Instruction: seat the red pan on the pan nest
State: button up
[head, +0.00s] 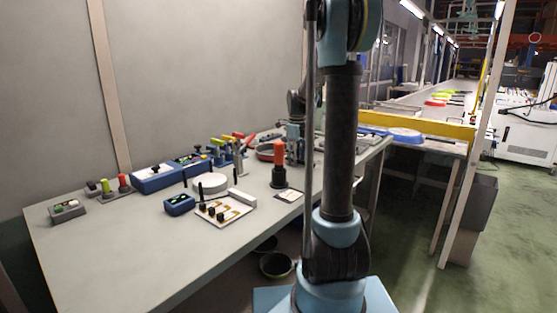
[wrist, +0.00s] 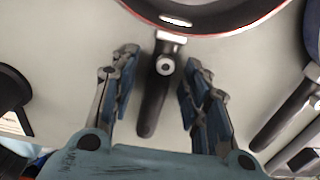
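The fingers are apart, with a visible gap on each side of the handle. In the head view, my gripper (head: 294,140) is low over the far part of the grey table, beside a grey pan with a reddish rim (head: 265,151), partly hidden. I cannot tell which thing is the pan nest.
An orange-topped black cylinder (head: 278,152) stands close to the gripper. More dark handles (wrist: 285,115) lie at right in the wrist view.

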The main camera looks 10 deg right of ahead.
grip_shut()
jog(key=shift+r, duration=0.1)
